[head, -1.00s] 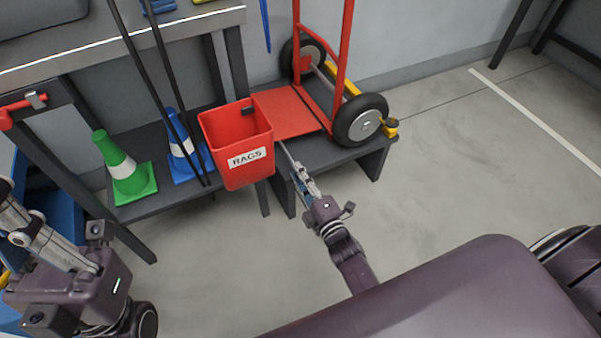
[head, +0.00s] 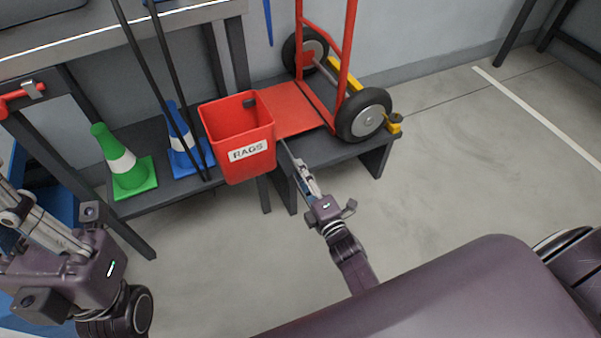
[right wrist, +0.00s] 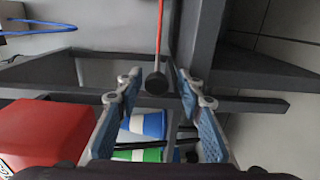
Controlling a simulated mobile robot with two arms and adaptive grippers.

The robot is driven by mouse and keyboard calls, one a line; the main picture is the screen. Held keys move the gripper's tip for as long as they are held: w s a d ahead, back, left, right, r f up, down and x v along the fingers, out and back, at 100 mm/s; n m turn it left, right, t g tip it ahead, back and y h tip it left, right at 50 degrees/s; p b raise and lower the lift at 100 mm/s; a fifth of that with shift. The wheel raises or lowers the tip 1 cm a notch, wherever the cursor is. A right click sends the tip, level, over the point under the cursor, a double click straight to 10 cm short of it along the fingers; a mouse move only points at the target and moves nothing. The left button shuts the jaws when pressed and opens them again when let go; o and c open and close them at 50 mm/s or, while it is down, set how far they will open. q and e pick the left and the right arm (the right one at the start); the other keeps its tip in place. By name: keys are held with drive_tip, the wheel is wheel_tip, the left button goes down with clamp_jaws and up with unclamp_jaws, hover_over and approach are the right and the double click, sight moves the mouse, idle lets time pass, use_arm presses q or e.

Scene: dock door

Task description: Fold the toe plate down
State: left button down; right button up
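The red toe plate (head: 292,108) lies flat on a low dark stand (head: 340,150), at the foot of the red hand truck (head: 345,50). Its left part is hidden behind the red RAGS bin (head: 236,140). My right gripper (head: 290,157) is just in front of the stand, beside the bin's right side, and looks apart from the plate. In the right wrist view its two fingers (right wrist: 155,80) are spread with nothing held between them; a red rod with a black end (right wrist: 157,80) shows beyond the gap. My left gripper (head: 30,220) is at the left edge, its fingertips cut off.
A green cone (head: 124,165) and a blue cone (head: 185,145) stand on the low shelf at left, with dark poles leaning by them. A workbench (head: 110,45) is above. The truck's black wheel (head: 363,115) is on the stand's right. Floor at right is clear.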

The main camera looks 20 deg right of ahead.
drive_tip(key=s, duration=1.2)
drive_tip(key=shift+d, duration=0.45)
